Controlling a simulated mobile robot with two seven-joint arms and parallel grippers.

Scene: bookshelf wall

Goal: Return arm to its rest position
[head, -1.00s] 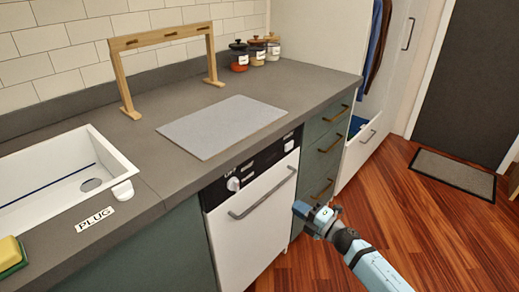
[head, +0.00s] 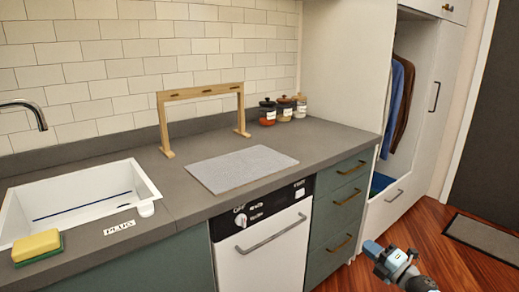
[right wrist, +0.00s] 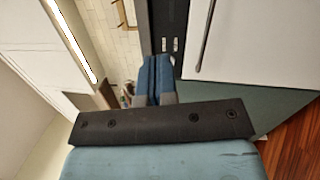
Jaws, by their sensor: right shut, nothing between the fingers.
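My right gripper (head: 372,250) shows at the lower right of the head view, in front of the drawers and above the wooden floor. It holds nothing. In the right wrist view its two blue fingers (right wrist: 157,80) lie together, shut, with the white dishwasher door (right wrist: 245,45) beyond them. The gripper stands apart from the counter and drawers in the head view. My left gripper is not in view.
The counter (head: 330,138) carries a wooden rack (head: 200,92), a grey mat (head: 240,168), jars (head: 284,110), a white sink (head: 140,172) and a yellow sponge (head: 36,246). Below are the dishwasher (head: 262,245) and green drawers (head: 340,215). Wooden floor (head: 440,245) lies open at right.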

